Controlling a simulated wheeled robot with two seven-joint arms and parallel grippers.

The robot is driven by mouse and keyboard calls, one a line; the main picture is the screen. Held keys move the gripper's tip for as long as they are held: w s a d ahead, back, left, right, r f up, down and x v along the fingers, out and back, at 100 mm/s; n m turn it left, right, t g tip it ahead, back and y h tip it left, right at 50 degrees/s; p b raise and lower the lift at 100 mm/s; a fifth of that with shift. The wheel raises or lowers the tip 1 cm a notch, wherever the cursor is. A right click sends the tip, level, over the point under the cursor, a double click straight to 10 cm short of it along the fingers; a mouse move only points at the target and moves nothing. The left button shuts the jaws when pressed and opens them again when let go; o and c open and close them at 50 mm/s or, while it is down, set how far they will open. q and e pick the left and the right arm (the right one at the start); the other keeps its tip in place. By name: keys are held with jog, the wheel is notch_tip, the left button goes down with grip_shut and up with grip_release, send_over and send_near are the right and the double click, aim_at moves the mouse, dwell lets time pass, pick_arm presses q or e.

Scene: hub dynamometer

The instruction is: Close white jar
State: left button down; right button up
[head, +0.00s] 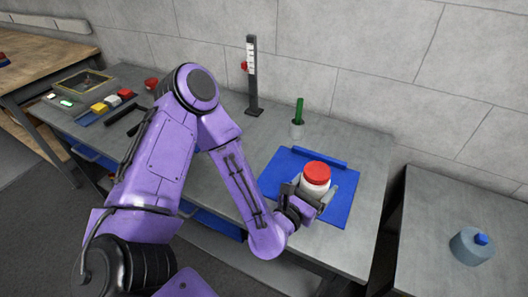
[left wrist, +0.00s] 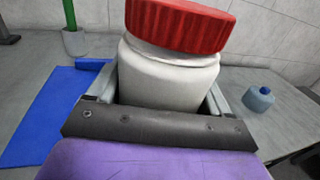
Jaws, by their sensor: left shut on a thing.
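The white jar (head: 315,186) stands over the blue mat (head: 346,204), with a red lid (head: 317,172) on its top. In the left wrist view the jar (left wrist: 165,78) fills the middle, and the lid (left wrist: 178,24) sits on it looking slightly tilted, with a white rim below the red. My left gripper (head: 314,196) is shut around the jar's body, one finger on each side. The jar's lower part is hidden by the gripper. My right gripper is in neither view.
A small pot with a green stick (head: 298,115) and a dark upright stand (head: 252,80) are behind the mat. Coloured blocks (head: 112,101) and a framed tray (head: 83,84) lie at the left. A grey-blue container (head: 471,246) stands on the separate right table.

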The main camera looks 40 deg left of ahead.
pick_arm(q)
jog(key=shift+s+r, duration=0.1)
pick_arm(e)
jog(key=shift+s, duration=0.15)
